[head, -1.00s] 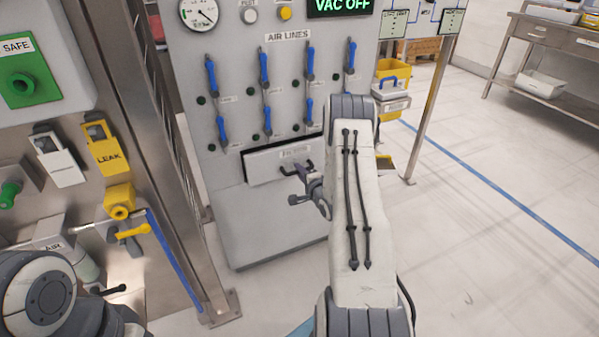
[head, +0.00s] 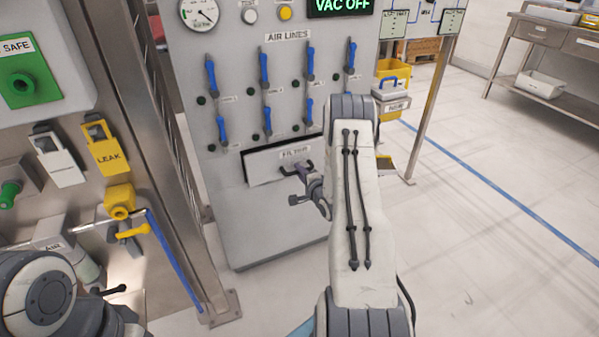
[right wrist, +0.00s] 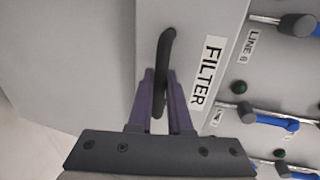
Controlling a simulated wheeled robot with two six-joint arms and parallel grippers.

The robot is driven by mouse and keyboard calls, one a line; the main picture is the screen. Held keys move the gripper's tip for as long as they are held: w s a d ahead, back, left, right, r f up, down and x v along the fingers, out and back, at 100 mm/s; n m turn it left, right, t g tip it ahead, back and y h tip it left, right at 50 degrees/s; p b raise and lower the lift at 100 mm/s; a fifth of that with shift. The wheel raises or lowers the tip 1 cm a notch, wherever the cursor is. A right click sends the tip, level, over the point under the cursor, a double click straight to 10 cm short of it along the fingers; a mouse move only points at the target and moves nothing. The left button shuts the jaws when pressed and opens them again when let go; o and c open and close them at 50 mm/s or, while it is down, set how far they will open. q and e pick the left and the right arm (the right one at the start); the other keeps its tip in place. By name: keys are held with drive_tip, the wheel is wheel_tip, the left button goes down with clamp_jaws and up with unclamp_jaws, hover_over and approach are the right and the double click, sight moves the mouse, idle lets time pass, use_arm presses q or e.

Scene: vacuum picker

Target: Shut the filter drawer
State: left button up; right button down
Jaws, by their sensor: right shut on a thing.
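The filter drawer (head: 262,167) is the light grey front with a FILTER label, low on the grey panel under the air lines. It stands out a little, with a dark gap along its top edge. Its dark bar handle (right wrist: 166,50) shows beside the FILTER label in the right wrist view. My right gripper (right wrist: 161,90) is shut on this handle, with one finger on each side of the bar. In the head view the right gripper (head: 303,177) is at the handle, partly hidden by my forearm. My left gripper cannot be made out.
Blue-handled air-line valves (head: 265,120) stand in rows above the drawer. A metal post (head: 170,170) and a panel with yellow valve parts (head: 120,202) are at the left. A yellow bin (head: 393,70) is behind on the right.

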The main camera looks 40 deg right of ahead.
idle(0.5)
drive_tip(key=x, duration=0.4)
drive_tip(key=shift+d+r+b, duration=0.1)
drive_tip(key=shift+r+b, duration=0.3)
drive_tip(key=shift+r, duration=0.05)
drive_tip(key=c, duration=0.8)
unclamp_jaws()
drive_tip(key=shift+c, duration=0.2)
drive_tip(key=p+v, duration=0.1)
drive_tip(key=v, duration=0.9)
drive_tip(key=shift+s+p, duration=0.2)
drive_tip(key=shift+p, duration=0.15)
